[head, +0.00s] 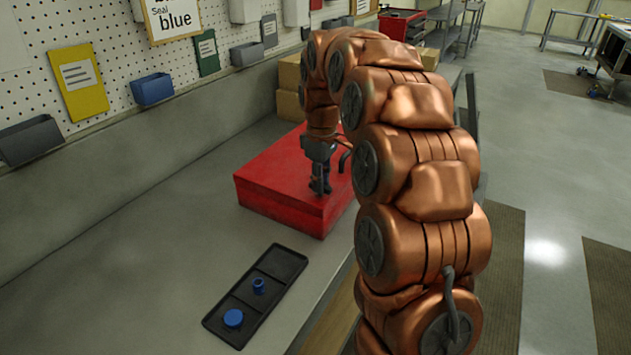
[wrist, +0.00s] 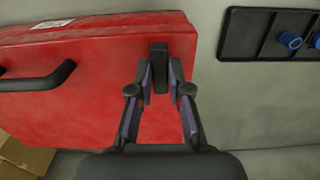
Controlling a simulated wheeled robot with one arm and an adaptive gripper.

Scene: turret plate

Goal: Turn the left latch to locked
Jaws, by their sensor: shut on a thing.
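A red case (head: 275,175) lies flat on the grey bench, and its top fills much of the wrist view (wrist: 90,105). A dark, elongated latch (wrist: 159,60) stands on the case near its right edge in the wrist view, its long side running up and down the picture. My gripper (wrist: 161,78) is shut on this latch, one finger on each side. In the head view my gripper (head: 320,185) points down at the case's near part and hides the latch. Only one latch shows, and no locked mark is readable.
A black curved handle (wrist: 40,80) rises from the case left of my fingers in the wrist view. A black tray (head: 262,292) with a blue round piece (head: 234,318) and a blue knob-like piece (head: 259,286) lies nearby. Cardboard boxes (head: 289,88) stand behind the case.

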